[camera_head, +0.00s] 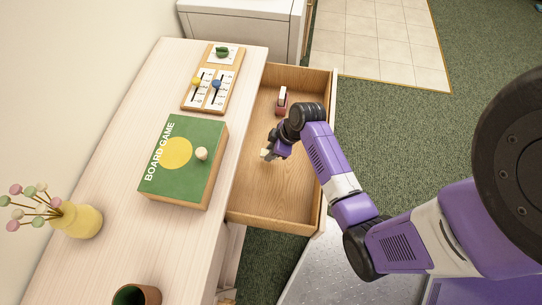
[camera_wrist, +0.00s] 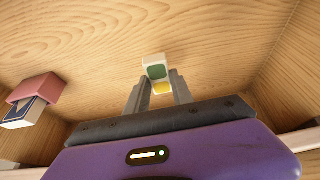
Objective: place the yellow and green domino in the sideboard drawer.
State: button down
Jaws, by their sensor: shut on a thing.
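The domino (camera_wrist: 154,68) is a small white block with a green patch and a yellow patch. It sits between the fingers of my gripper (camera_wrist: 158,95), which is shut on it. In the head view my gripper (camera_head: 269,153) is over the inside of the open sideboard drawer (camera_head: 263,196), and the domino's pale end (camera_head: 264,154) just shows at the fingertips. The drawer's wooden floor fills the wrist view behind the domino. I cannot tell whether the domino touches the drawer floor. The sideboard (camera_head: 100,235) has a pale wood top.
A pink-and-white small box (camera_head: 282,100) lies in the drawer's far part; it also shows in the wrist view (camera_wrist: 35,95). The drawer's near part is clear.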

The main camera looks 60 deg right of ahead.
aim_at(271, 162)
jog(key=shift+f, duration=2.2)
jog(key=shift+f, duration=0.1)
jog(key=c, duration=1.1)
grip_release()
